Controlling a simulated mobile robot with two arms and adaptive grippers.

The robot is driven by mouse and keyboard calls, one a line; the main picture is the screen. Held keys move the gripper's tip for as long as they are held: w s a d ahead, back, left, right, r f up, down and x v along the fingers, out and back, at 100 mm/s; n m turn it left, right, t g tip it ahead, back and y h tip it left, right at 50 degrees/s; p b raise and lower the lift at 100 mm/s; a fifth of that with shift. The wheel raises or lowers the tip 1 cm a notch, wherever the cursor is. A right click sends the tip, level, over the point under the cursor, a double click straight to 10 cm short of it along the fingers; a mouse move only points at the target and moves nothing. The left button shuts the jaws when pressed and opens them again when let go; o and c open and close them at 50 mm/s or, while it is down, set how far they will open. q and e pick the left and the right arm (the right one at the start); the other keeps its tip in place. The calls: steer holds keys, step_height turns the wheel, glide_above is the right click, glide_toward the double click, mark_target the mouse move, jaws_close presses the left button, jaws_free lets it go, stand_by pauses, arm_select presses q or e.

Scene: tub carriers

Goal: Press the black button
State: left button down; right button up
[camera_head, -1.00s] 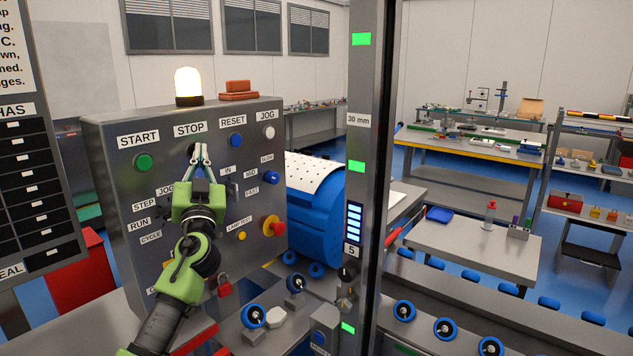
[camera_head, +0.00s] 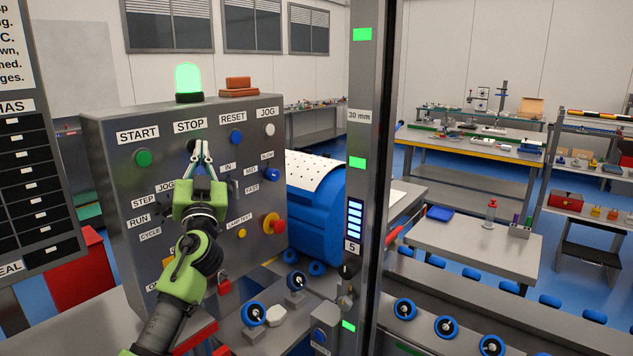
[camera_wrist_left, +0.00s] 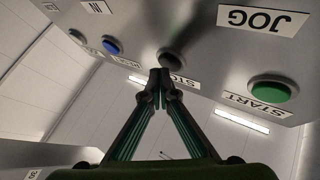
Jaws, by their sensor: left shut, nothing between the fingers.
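The black button (camera_wrist_left: 170,57) is on the grey control panel (camera_head: 112,170), by the STOP label (camera_head: 188,126). In the head view it is mostly hidden behind the fingertips. My left gripper (camera_head: 201,145) is shut and empty, with its fingertips pointing at the panel just under the STOP label. In the left wrist view the fingertips (camera_wrist_left: 160,76) overlap the lower edge of the black button. I cannot tell whether they touch it. The signal lamp (camera_head: 188,78) on the panel is green. My right gripper is not in view.
A green button (camera_head: 143,158) is left of my fingertips, and a blue button (camera_head: 236,137) and a white button (camera_head: 269,130) are to the right. A red emergency knob (camera_head: 273,223) sticks out lower right. A grey post (camera_head: 372,130) stands right of the panel.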

arm_select(q)
steer(key=shift+d, duration=0.1)
steer(key=s+d, duration=0.3)
steer(key=d, duration=0.1)
steer(key=shift+s+d+b, duration=0.3)
steer(key=shift+s+d, duration=0.05)
stand_by(0.6)
